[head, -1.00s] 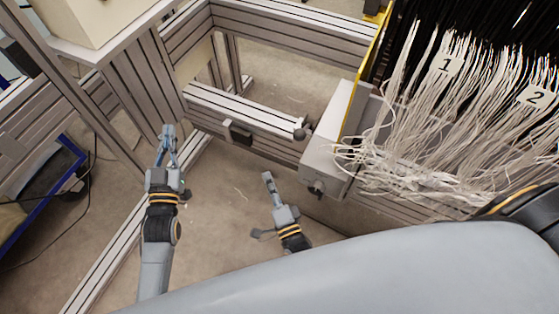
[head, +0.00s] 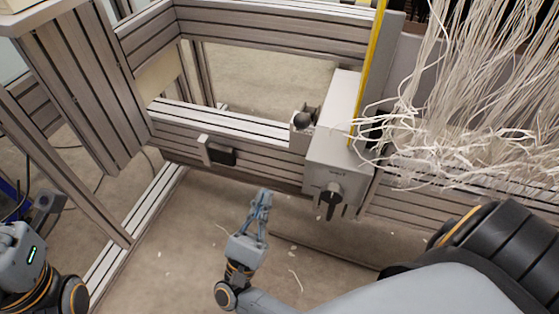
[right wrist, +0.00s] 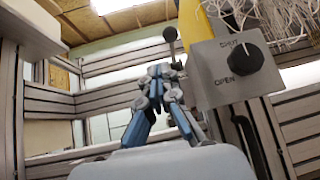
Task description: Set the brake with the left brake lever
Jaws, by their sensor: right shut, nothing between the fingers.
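The brake lever (head: 303,118) has a dark ball knob and stands on the rail, just left of the grey box. In the right wrist view the brake lever (right wrist: 170,34) looks upright, its knob above and beyond the fingertips. My right gripper (head: 263,193) is shut and empty, below and to the left of the lever, apart from it in the head view. In the right wrist view my right gripper (right wrist: 160,72) has its tips together. Part of my left gripper (head: 20,255) shows at the left edge; its fingertips cannot be made out.
The grey box (head: 333,150) carries a black rotary knob (right wrist: 246,59) marked SHUT and OPEN. White warp threads (head: 450,110) hang to the right. A small block with a black face (head: 218,152) sits on the rail to the left. Floor below the rail is open.

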